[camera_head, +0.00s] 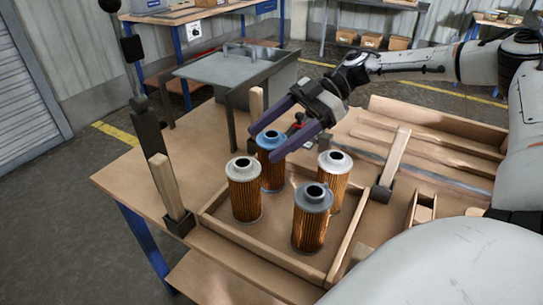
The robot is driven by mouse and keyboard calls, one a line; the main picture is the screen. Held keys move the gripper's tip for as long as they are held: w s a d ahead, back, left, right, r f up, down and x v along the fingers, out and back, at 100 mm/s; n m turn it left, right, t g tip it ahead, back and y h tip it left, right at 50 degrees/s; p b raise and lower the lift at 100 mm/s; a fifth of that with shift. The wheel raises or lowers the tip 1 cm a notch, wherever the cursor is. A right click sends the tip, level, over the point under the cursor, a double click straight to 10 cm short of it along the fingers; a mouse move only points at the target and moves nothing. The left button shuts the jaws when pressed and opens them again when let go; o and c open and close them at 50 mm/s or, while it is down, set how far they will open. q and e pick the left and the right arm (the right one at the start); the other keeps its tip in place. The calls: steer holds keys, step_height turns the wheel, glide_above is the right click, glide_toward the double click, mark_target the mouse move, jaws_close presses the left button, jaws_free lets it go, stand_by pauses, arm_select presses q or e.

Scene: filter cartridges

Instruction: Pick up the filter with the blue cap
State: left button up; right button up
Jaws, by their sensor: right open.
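The filter with the blue cap (270,160) stands upright at the back of a shallow wooden tray (262,254). Its copper-coloured pleated body is partly hidden by the pale-capped filter in front and by my gripper. My right gripper (262,143) comes in from the right, with its two purple fingers open. The fingers are at the height of the blue cap and overlap it in the picture; I cannot tell whether they touch it. My left gripper is not in view.
In the tray also stand a pale-capped filter (244,190), a white-capped filter (333,180) and a grey-capped filter (312,217). A wooden post (166,187) stands at the left edge. A grey metal stand (232,68) is behind the tray. Wooden slats (440,150) lie right.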

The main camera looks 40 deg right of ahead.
steer(key=c, duration=1.5)
steer(key=shift+r, duration=0.1)
